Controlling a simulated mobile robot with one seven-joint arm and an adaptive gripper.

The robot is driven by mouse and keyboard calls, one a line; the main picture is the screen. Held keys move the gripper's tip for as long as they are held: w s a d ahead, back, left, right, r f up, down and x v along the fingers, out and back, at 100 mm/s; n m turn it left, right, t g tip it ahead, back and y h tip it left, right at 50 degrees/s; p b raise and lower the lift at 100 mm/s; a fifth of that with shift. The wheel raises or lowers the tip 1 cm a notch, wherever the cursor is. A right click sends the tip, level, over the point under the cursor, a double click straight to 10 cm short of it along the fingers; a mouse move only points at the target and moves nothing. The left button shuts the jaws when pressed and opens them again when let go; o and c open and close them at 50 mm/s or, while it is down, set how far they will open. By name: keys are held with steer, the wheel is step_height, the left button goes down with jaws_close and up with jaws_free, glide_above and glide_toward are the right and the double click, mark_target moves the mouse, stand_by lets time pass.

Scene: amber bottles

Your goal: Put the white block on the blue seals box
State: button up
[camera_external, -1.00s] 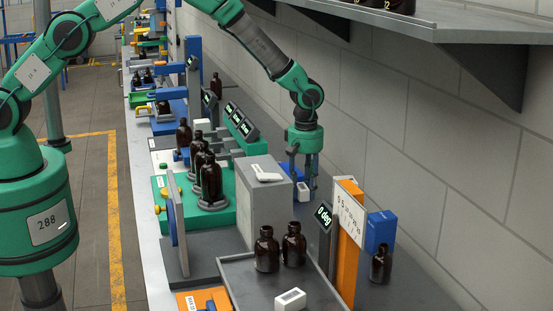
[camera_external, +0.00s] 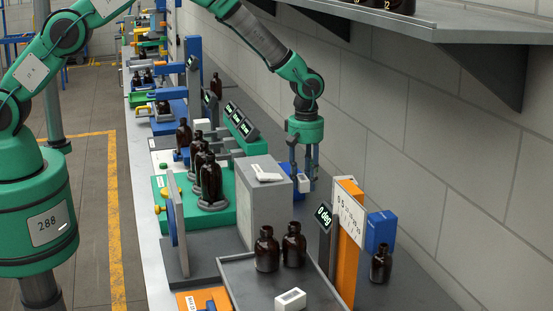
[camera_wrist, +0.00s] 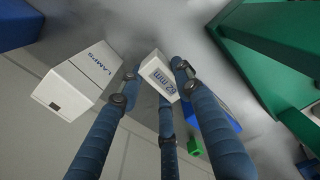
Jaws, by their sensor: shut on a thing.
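My gripper (camera_external: 304,181) has its blue fingers shut on a small white block (camera_external: 303,184), held upright above the bench beside the grey cabinet. The wrist view shows the block (camera_wrist: 158,74) between the fingers (camera_wrist: 160,90), with dark print that seems to read "22 mm". A blue box (camera_external: 380,231) stands on the bench at the right, behind a small amber bottle and apart from my gripper. No seals label is readable on it. The wrist view also shows a blue object (camera_wrist: 14,24) at the top left and another blue piece (camera_wrist: 224,119) behind the fingers.
A grey cabinet (camera_external: 262,207) stands left of my gripper. A dial post with an orange column (camera_external: 350,262) stands in front, near the blue box. A tray (camera_external: 240,280) holds two amber bottles and another white block (camera_external: 290,299). A white LAMPS box (camera_wrist: 75,82) shows in the wrist view.

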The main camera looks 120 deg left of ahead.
steer(key=s+a+r+n+b, duration=0.1)
steer(key=s+a+r+n, duration=0.1)
steer(key=s+a+r, duration=0.2)
steer(key=s+a+r+n+b, duration=0.1)
steer(key=s+a+r+n, duration=0.2)
steer(key=s+a, duration=0.4)
steer(key=a+r, duration=0.1)
steer(key=a, duration=0.2)
steer(key=shift+s+a+r, duration=0.15)
steer(key=shift+s+r, duration=0.15)
steer(key=shift+r, duration=0.05)
steer(key=shift+f, duration=3.15)
steer(key=shift+f+p, duration=0.3)
steer(key=shift+f, duration=1.55)
steer(key=shift+f, duration=0.2)
steer(key=o, duration=1.2)
